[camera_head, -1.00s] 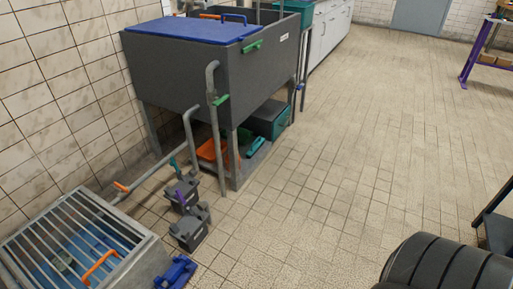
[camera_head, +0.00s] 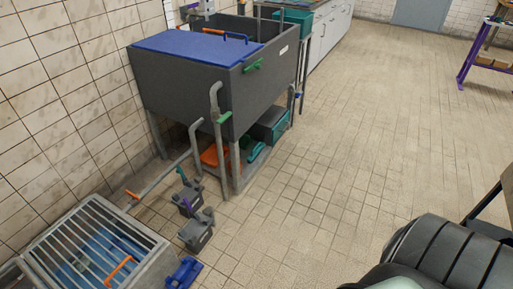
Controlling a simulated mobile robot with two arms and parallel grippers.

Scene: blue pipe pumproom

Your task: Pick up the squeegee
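I cannot make out a squeegee for certain in the head view. Neither of my grippers shows. Long, thin orange and blue handles (camera_head: 226,34) lie by the blue lid (camera_head: 195,48) on the grey tank (camera_head: 185,95), but I cannot tell what tools they belong to. Orange and green items (camera_head: 214,156) lie under the tank, partly hidden by its legs and pipes.
A metal grate (camera_head: 85,245) with an orange handle (camera_head: 120,270) stands at the lower left. Grey pump units (camera_head: 197,232) and a blue part (camera_head: 183,273) are beside it. A purple-framed table (camera_head: 470,60) stands far right. The middle tiled floor is clear.

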